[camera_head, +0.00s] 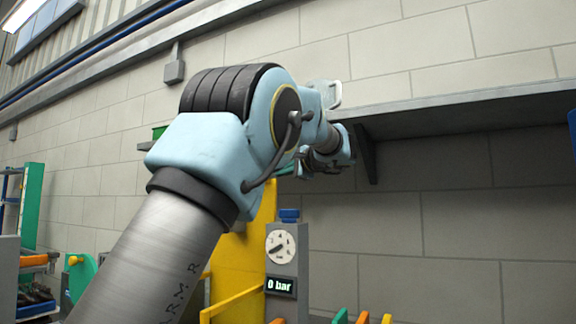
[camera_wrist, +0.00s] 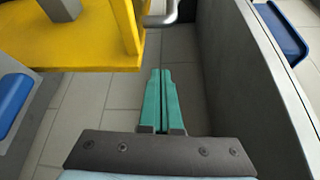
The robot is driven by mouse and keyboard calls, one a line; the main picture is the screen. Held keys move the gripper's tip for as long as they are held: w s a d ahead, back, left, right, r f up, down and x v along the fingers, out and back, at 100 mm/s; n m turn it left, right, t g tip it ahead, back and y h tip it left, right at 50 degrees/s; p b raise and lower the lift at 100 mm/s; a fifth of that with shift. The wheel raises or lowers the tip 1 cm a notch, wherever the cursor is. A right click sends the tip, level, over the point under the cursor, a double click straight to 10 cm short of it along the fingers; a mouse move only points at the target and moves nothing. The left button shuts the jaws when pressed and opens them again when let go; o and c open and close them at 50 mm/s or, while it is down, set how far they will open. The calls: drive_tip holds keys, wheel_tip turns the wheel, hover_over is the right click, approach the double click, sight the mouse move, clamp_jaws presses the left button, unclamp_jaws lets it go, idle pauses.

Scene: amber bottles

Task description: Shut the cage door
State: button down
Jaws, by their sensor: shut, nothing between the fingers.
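My gripper's two green fingers (camera_wrist: 161,72) are shut with nothing between them. In the wrist view they point down over the tiled floor, in the gap between a yellow structure and a grey panel. In the head view my gripper is mostly hidden behind my own arm. I cannot make out the cage door for certain in either view. A rounded grey metal bar (camera_wrist: 163,12), perhaps a handle, shows just beyond the fingertips at the top of the wrist view. I cannot tell whether it belongs to the door.
A yellow structure (camera_wrist: 95,52) stands left of the fingers and a grey panel (camera_wrist: 240,75) right of them. In the head view, a grey post (camera_head: 288,262) carries a dial and a "0 bar" display. A grey shelf (camera_head: 450,105) juts from the block wall above.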

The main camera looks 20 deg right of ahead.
drive_tip(key=w+a+p, duration=0.2)
drive_tip(key=w+a, duration=0.1)
drive_tip(key=shift+a+r, duration=0.2)
drive_tip(key=shift+a, duration=0.05)
drive_tip(key=shift+s+a, duration=0.2)
drive_tip(key=shift+a, duration=0.35)
drive_tip(key=shift+s+a+f, duration=0.1)
